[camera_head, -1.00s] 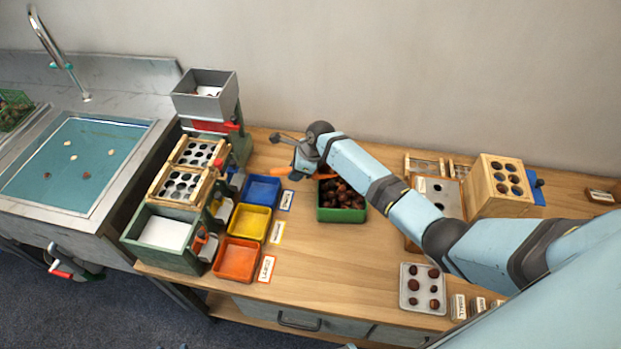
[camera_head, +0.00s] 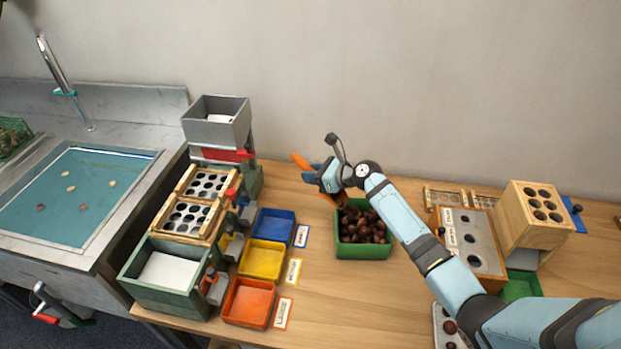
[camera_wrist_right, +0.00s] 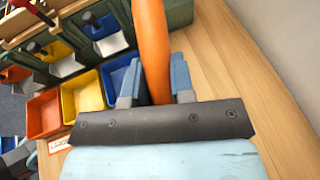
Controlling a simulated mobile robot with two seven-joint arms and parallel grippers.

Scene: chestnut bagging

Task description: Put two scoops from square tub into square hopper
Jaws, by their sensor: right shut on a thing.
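The square tub (camera_head: 362,252) is green, full of brown chestnuts, and stands on the bench. The square hopper (camera_head: 216,132) is grey and tops the machine at the left; something white shows inside it. My right gripper (camera_head: 328,178) is above and just behind the tub. It is shut on the orange handle of the scoop (camera_head: 301,161). In the right wrist view the handle (camera_wrist_right: 152,50) stands between the two fingers. My left gripper is not in view.
Blue (camera_head: 273,226), yellow (camera_head: 262,260) and orange (camera_head: 248,302) trays line the front of the sorting machine. A wooden block with holes (camera_head: 535,214) stands at the right. A sink (camera_head: 72,195) is at the left. Bare bench lies between trays and tub.

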